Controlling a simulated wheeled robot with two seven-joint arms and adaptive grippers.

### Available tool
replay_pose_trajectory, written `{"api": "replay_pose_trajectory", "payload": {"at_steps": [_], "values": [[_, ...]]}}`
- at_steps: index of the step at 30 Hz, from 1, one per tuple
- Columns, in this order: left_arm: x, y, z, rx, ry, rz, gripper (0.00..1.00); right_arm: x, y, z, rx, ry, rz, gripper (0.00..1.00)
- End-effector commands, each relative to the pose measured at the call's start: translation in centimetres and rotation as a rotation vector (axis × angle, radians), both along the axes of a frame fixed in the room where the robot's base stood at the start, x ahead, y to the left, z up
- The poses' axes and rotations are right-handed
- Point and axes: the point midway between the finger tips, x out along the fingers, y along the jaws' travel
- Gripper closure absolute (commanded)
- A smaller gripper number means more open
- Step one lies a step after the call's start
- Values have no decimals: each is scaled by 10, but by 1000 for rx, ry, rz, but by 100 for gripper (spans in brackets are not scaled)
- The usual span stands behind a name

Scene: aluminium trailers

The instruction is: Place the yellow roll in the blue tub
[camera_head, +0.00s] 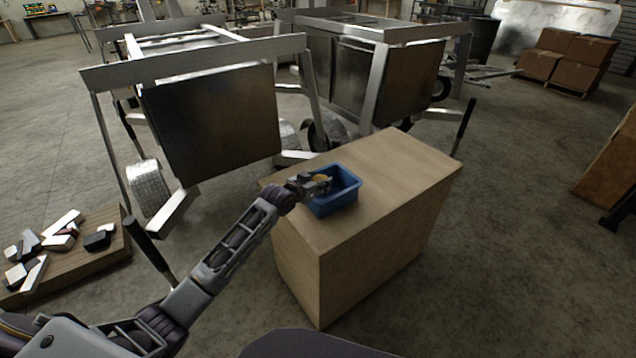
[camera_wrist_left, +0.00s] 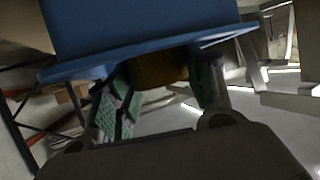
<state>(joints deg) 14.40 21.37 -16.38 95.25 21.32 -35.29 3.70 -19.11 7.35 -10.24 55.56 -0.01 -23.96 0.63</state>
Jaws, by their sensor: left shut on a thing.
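The blue tub (camera_head: 345,197) stands on the wooden box near its left edge. My left gripper (camera_head: 322,182) is at the tub's left side, with its fingers over the rim. It is shut on the yellow roll (camera_head: 321,177), of which only a small part shows between the fingers. In the left wrist view, the roll (camera_wrist_left: 160,70) sits dark between the two fingers (camera_wrist_left: 165,90), partly hidden by the tub's rim (camera_wrist_left: 150,52). I cannot tell whether the roll touches the tub. My right gripper is not in view.
The wooden box top (camera_head: 400,165) is otherwise clear. Aluminium trailers (camera_head: 215,115) stand behind it. A low wooden platform (camera_head: 75,262) with loose metal pieces is at the left. Cardboard boxes (camera_head: 570,62) are stacked at the back right. Open floor lies to the right.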

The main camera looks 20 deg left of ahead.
Motion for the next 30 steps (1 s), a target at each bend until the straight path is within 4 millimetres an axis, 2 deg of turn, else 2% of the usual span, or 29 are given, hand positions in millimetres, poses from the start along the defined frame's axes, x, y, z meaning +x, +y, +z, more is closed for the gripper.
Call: {"api": "replay_pose_trajectory", "payload": {"at_steps": [22, 23, 27, 30], "values": [[-1, 0, -14, 0, 3, 0, 73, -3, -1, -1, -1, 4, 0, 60], [-1, 0, -14, 0, 5, 0, 45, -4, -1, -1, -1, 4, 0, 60], [-1, 0, -15, 1, 7, 0, 27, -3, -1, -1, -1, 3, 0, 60], [-1, 1, -16, 2, 8, 1, 26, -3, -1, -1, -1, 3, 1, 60]]}}
